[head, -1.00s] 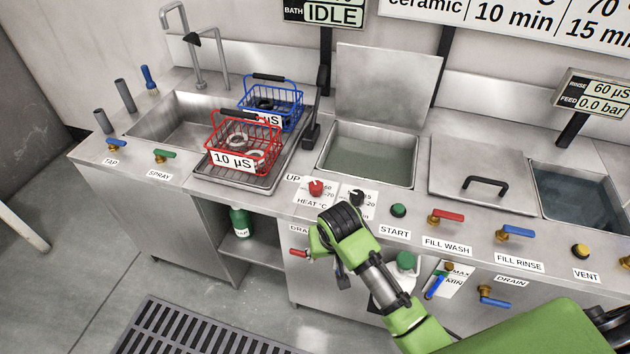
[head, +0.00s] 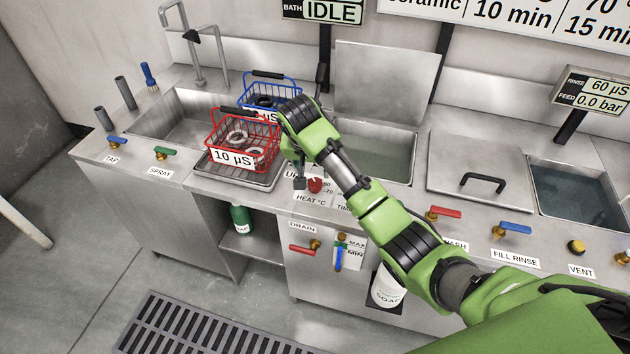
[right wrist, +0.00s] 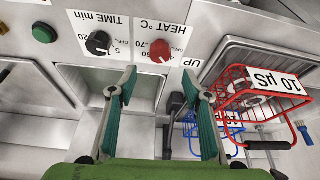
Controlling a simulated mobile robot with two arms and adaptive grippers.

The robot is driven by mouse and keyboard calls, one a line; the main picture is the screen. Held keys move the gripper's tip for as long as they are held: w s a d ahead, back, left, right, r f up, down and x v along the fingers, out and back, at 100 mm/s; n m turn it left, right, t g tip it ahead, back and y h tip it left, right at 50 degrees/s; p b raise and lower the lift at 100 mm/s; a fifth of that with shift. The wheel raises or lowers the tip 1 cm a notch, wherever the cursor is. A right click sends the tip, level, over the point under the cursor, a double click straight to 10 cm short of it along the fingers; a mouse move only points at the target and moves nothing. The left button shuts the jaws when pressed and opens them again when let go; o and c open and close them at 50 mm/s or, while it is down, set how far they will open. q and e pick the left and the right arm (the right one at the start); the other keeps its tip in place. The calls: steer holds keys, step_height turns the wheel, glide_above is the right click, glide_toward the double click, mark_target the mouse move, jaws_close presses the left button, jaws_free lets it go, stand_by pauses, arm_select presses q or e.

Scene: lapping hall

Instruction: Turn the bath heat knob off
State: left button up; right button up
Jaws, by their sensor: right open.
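The bath heat knob is red (head: 315,185) and sits on the front panel above the "HEAT °C" label. In the right wrist view the red knob (right wrist: 160,51) shows beside the marks of its scale; I cannot tell clearly which mark it points to. My right gripper (head: 299,183) is mostly hidden behind its own wrist, just left of the knob in the head view. In the right wrist view the gripper (right wrist: 158,78) is open and empty, with the knob beyond and between its teal fingertips, apparently not touched. My left gripper is not in view.
The black time knob (right wrist: 98,43) sits beside the heat knob, with the green start button (right wrist: 44,33) further along. A red basket (head: 243,140) and a blue basket (head: 283,92) stand left of the bath. The open bath (head: 385,150) lies behind the panel.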

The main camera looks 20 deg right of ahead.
mark_target(315, 182)
steer(key=x, duration=1)
steer(key=shift+w+f, duration=0.15)
steer(key=shift+f, duration=0.05)
steer(key=c, duration=1.1)
